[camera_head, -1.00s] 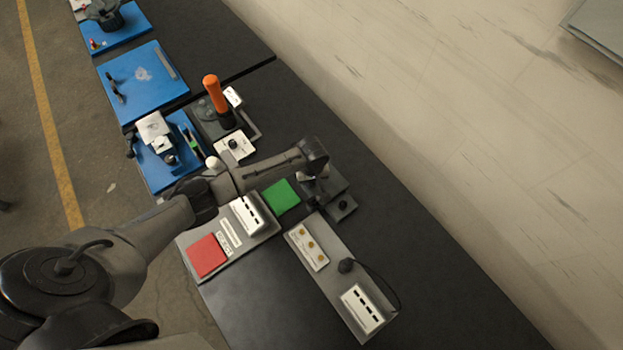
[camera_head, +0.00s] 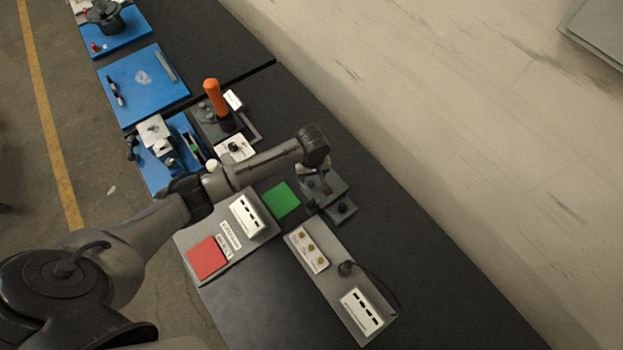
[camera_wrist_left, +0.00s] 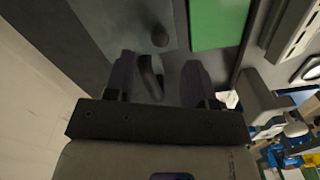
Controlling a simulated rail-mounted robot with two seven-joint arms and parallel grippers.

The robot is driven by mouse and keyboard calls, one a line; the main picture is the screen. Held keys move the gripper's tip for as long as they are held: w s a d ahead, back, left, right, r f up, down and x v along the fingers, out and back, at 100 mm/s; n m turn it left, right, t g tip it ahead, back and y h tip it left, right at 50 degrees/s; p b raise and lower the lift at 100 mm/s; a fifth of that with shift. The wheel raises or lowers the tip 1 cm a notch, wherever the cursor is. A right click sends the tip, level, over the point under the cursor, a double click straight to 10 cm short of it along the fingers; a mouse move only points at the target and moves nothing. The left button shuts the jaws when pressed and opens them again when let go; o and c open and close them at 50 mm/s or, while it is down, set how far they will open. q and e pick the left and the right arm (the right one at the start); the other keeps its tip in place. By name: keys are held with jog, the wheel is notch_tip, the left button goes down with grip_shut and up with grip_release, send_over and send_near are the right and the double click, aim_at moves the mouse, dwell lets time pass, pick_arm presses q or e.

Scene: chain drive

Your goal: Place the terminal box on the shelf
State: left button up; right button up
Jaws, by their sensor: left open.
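My left gripper (camera_head: 322,184) is above a dark grey block with a black knob (camera_head: 343,207) on the black table. In the left wrist view its two fingers (camera_wrist_left: 158,82) are apart, with a dark grey piece showing between them; I cannot tell whether they touch it. One white box with dark slots (camera_head: 247,215) sits on a grey board near a red square. Another white slotted box (camera_head: 362,311) is on a long grey panel. I cannot tell which is the terminal box. Nothing clearly shows as a shelf. My right gripper is not in view.
A green square (camera_head: 281,200) lies beside my left forearm and a red square (camera_head: 207,258) is nearer. A black cable runs along the grey panel (camera_head: 330,277). An orange-handled tool (camera_head: 215,98) stands upright farther back. The table's right side is clear.

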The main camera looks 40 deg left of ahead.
pick_arm(q)
notch_tip(320, 180, up, 6)
jog(key=s+d+f+m, duration=0.2)
jog(key=s+d, duration=0.1)
jog(key=s+d+f+m, duration=0.1)
jog(key=s, duration=0.1)
jog(key=shift+s+d+f+t+h, duration=0.1)
jog(key=shift+s+d+t+h, duration=0.15)
jog(key=shift+t+h, duration=0.05)
jog(key=s+d+m+t, duration=0.1)
jog(key=s+d+m, duration=0.1)
jog(key=s, duration=0.5)
jog(key=s+d+m+t+h, duration=0.1)
jog(key=s+m, duration=0.3)
jog(key=s, duration=0.3)
jog(key=shift+d+f, duration=0.2)
jog(key=shift+d, duration=0.2)
jog(key=shift+o, duration=0.4)
jog(key=s+a+r+m+t+y, duration=0.1)
jog(key=s+a+r+m, duration=0.2)
jog(key=s, duration=0.6)
jog(key=shift+r, duration=0.4)
jog(key=shift+s+a, duration=0.1)
